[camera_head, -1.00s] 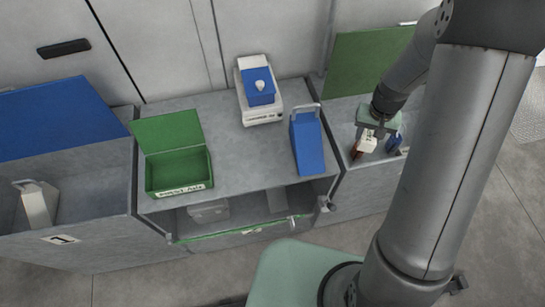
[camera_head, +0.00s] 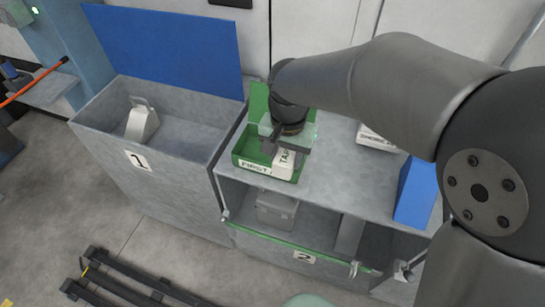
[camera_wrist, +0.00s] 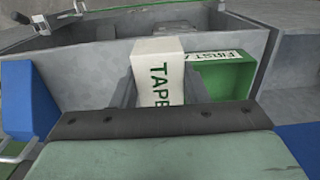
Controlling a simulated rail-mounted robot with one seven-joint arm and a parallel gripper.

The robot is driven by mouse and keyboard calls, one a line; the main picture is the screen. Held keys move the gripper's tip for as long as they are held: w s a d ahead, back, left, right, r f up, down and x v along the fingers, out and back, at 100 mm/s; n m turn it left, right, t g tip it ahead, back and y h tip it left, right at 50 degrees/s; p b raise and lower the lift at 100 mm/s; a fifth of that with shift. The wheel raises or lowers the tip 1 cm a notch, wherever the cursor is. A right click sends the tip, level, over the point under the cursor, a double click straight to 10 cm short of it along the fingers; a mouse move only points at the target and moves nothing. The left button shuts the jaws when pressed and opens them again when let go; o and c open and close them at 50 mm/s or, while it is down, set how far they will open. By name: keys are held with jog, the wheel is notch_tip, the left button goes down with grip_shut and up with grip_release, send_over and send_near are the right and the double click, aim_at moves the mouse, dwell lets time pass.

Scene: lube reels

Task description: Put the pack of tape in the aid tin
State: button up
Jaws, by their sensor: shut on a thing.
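The pack of tape (camera_head: 285,162) is a white block with green TAPE lettering, held upright. My gripper (camera_head: 277,146) is shut on it; in the wrist view the pack (camera_wrist: 158,72) sits between the two dark fingers. The aid tin (camera_head: 242,161) is an open green box with a raised lid and a FIRST A... label, on the grey worktop. The pack is over the tin's right end in the head view and covers part of its label. In the wrist view the tin (camera_wrist: 232,80) shows behind and right of the pack. I cannot tell how high above the tin the pack is.
Left is the open grey bin marked 1 (camera_head: 175,160) with a raised blue lid and a pale metal object (camera_head: 142,122) inside. A blue block (camera_head: 414,192) and a partly hidden white device (camera_head: 374,135) are right on the worktop (camera_head: 340,170). Below is open compartment 2 holding a grey box (camera_head: 277,211).

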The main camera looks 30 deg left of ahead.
jog(key=w+a+f+p, duration=0.1)
jog(key=w+a+f, duration=0.3)
jog(key=w+a+f+p, duration=0.2)
jog(key=w+a+f, duration=0.2)
jog(key=a, duration=0.1)
jog(key=shift+f, duration=0.3)
jog(key=shift+w+a+f, duration=0.25)
jog(key=shift+w+f, duration=0.05)
jog(key=shift+f, duration=1.65)
jog(key=shift+f, duration=0.1)
jog(key=shift+f, duration=0.15)
jog(key=o, duration=1)
jog(key=shift+c, duration=0.2)
